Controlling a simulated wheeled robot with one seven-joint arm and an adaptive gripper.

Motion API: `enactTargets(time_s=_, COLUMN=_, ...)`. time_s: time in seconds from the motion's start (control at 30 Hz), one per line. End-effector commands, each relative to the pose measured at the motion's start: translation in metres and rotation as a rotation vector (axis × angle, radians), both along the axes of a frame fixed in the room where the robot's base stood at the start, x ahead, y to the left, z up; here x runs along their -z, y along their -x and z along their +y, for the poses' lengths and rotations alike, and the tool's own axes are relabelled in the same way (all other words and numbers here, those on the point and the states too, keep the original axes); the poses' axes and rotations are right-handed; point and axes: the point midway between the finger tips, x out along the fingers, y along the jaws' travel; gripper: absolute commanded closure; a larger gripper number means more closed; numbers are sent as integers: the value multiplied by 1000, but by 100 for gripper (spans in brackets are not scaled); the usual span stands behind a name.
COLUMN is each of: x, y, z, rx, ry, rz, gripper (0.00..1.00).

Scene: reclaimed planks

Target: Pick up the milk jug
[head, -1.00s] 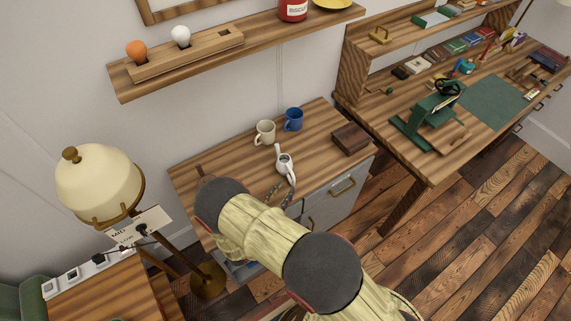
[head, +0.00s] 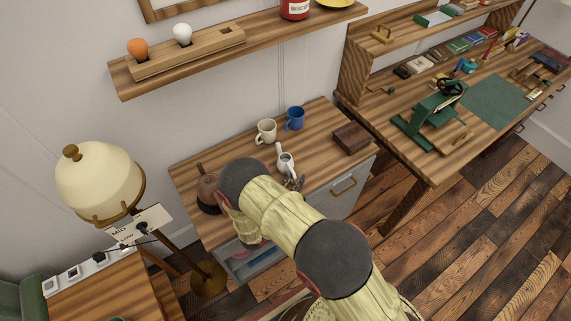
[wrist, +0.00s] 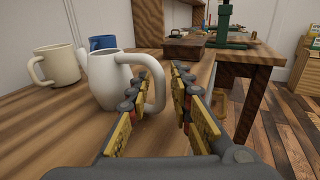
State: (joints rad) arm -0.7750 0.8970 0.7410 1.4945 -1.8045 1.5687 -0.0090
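The white milk jug (head: 286,164) stands upright on the wooden top of the small cabinet (head: 330,125). In the wrist view the jug (wrist: 104,82) is close ahead, with its handle toward the right. My gripper (wrist: 160,80) is open, and the handle's outer curve shows in the gap between its fingers. I cannot tell whether either finger touches the handle. In the head view my gripper (head: 296,183) is small, just in front of the jug and partly hidden by my arm.
A cream mug (head: 266,131) and a blue mug (head: 295,118) stand behind the jug. A dark wooden box (head: 351,138) is to its right. A brown rounded object (head: 208,190) stands at the cabinet's left. A workbench (head: 440,160) stands farther right.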

Motion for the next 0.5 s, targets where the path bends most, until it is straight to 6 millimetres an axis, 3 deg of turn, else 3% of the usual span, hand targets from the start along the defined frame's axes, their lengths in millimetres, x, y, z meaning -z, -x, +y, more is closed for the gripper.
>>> enactTargets(time_s=0.33, x=0, y=0, z=0, rx=0, ry=0, rz=0, gripper=100)
enactTargets(time_s=0.5, x=0, y=0, z=0, rx=0, ry=0, rz=0, gripper=100)
